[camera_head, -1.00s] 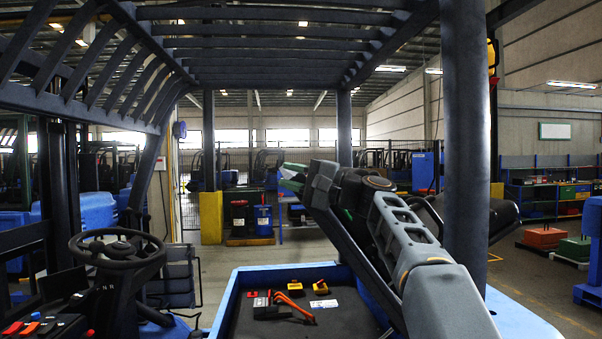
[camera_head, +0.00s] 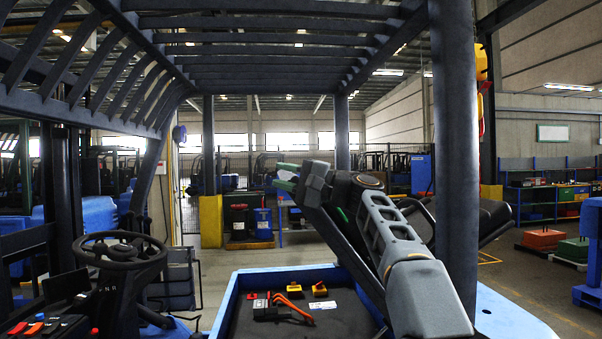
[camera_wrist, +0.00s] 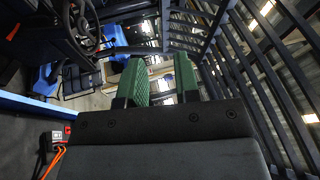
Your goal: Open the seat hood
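A blue-rimmed compartment (camera_head: 228,297) with a dark floor sits low in the middle of the head view. A dark seat-like shape (camera_head: 493,217) shows behind my arm, partly hidden by the pillar. I cannot clearly make out a seat hood or its edge. My gripper (camera_head: 286,178) is raised above and beyond the compartment, touching nothing visible. In the wrist view its green fingers (camera_wrist: 160,80) stand apart with nothing between them.
A thick dark pillar (camera_head: 453,150) stands right of my arm. Overhead guard bars (camera_head: 270,45) span the top. A steering wheel (camera_head: 120,255) is at the left. Open floor (camera_head: 212,265) shows beyond the compartment.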

